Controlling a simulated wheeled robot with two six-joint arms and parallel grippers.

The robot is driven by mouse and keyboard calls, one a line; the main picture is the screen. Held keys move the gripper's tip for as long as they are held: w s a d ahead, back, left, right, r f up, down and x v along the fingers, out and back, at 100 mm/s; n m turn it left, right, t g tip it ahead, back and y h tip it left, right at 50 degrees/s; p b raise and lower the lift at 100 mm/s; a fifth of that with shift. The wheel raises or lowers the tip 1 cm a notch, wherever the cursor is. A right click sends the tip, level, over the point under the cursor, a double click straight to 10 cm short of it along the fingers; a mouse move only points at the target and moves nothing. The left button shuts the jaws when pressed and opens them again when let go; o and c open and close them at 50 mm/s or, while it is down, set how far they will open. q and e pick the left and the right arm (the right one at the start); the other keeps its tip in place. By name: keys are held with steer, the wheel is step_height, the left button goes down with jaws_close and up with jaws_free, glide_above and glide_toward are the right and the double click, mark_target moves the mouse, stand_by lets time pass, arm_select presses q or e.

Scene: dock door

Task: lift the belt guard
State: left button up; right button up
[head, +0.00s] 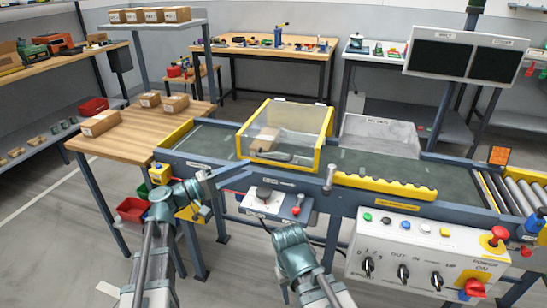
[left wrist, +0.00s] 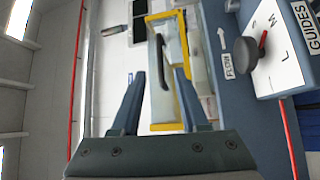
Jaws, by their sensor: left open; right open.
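The belt guard (head: 292,116) is a clear cover in a yellow frame, lying across the green conveyor belt. Its dark bar handle (head: 270,155) is on the near side. In the left wrist view the guard's yellow frame (left wrist: 184,60) and the handle (left wrist: 161,62) show ahead, the handle in line with the gap between my fingers. My left gripper (head: 238,178) is open and empty, in front of the conveyor's near rail and short of the handle. It shows in the left wrist view (left wrist: 160,75) with fingers apart.
A control panel (head: 425,250) with knobs and a red stop button stands at right front. A small guide panel (head: 272,203) with a knob is on the near rail. A wooden table (head: 140,133) with boxes is at left.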

mark_target(274, 158)
arm_select(q)
steer(key=p+x, duration=0.1)
steer(key=x, duration=0.9)
steer(key=shift+d+r, duration=0.1)
steer(key=shift+d, duration=0.05)
jaws_close()
stand_by(1.1)
